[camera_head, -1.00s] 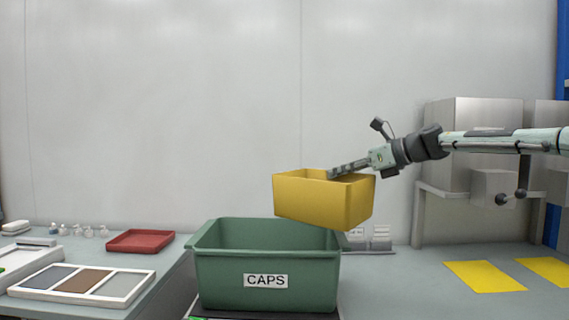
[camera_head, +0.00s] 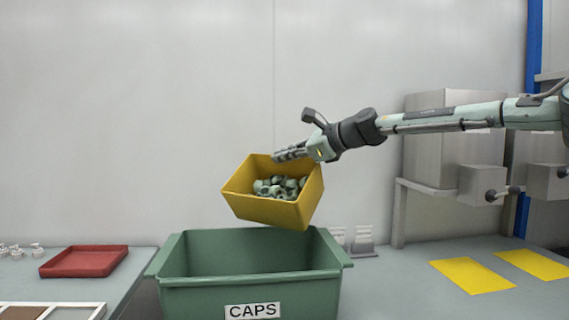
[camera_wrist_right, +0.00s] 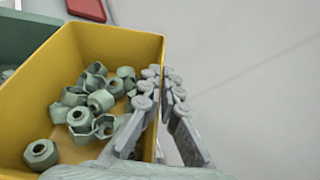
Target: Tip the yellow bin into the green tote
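The yellow bin (camera_head: 262,210) hangs in the air above the green tote (camera_head: 200,296), tilted with its open top toward the head camera. Several grey-green caps (camera_head: 280,188) lie in it; they also show loose inside the bin in the right wrist view (camera_wrist_right: 98,104). My right gripper (camera_head: 288,155) is shut on the bin's back rim. In the right wrist view its fingers (camera_wrist_right: 161,82) straddle the bin wall. The tote, labelled CAPS, stands upright below; its visible inner walls are bare and its floor is hidden. My left gripper is not in view.
A red tray (camera_head: 84,262) lies on the table left of the tote. A sectioned white tray (camera_head: 75,312) is at lower left, small white items behind it. Yellow mats (camera_head: 472,275) lie on the right table, before grey box machines (camera_head: 440,150). The wall behind is bare.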

